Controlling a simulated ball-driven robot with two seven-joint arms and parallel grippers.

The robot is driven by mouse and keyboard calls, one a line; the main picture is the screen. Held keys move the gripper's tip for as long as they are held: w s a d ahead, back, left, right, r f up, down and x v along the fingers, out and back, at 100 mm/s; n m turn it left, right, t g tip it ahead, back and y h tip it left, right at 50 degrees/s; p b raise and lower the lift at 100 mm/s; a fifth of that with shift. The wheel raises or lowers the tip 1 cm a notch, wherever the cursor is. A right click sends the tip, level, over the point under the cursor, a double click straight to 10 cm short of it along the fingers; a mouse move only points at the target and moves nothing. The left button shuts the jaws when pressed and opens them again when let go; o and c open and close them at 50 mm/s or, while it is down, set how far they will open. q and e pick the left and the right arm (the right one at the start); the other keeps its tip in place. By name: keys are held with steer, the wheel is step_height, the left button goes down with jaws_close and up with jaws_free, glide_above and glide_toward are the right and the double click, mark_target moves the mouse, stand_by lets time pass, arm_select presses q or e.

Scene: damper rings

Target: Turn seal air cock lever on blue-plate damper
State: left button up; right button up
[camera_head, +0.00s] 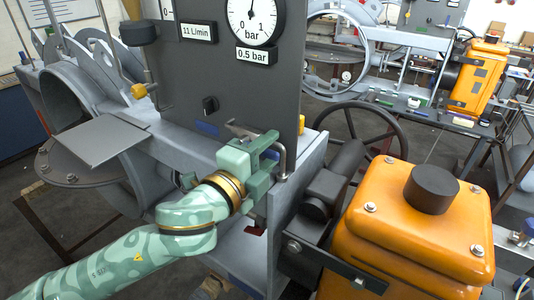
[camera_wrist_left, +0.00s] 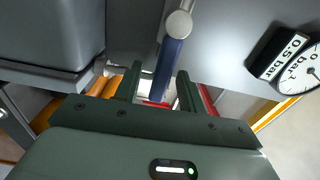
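The near damper's grey panel carries a small blue plate (camera_head: 207,128). In the left wrist view, a dark blue lever (camera_wrist_left: 169,62) with a round metal end (camera_wrist_left: 179,25) runs between the fingers of my left gripper (camera_wrist_left: 160,88). The fingers are apart, with a visible gap on the lever's left side; I cannot tell whether the right finger touches it. In the head view, the gripper mostly hides the lever. My right gripper is not in view.
A pressure gauge (camera_head: 252,18) sits above on the panel, with a black knob (camera_head: 210,105) below. An orange actuator box (camera_head: 415,225) and a black handwheel (camera_head: 360,128) stand right of the gripper. A second damper with an orange box (camera_head: 480,75) is at the back.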

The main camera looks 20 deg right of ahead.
arm_select(q)
steer(key=shift+a, duration=0.1)
steer(key=shift+p+v, duration=0.55)
steer(key=shift+v, duration=0.35)
steer(key=shift+s+a+p, duration=0.3)
steer(key=shift+s+a, duration=0.05)
steer(key=shift+a, duration=0.05)
steer(key=p+v, duration=0.1)
steer(key=v, duration=0.4)
steer(key=shift+p, duration=0.3)
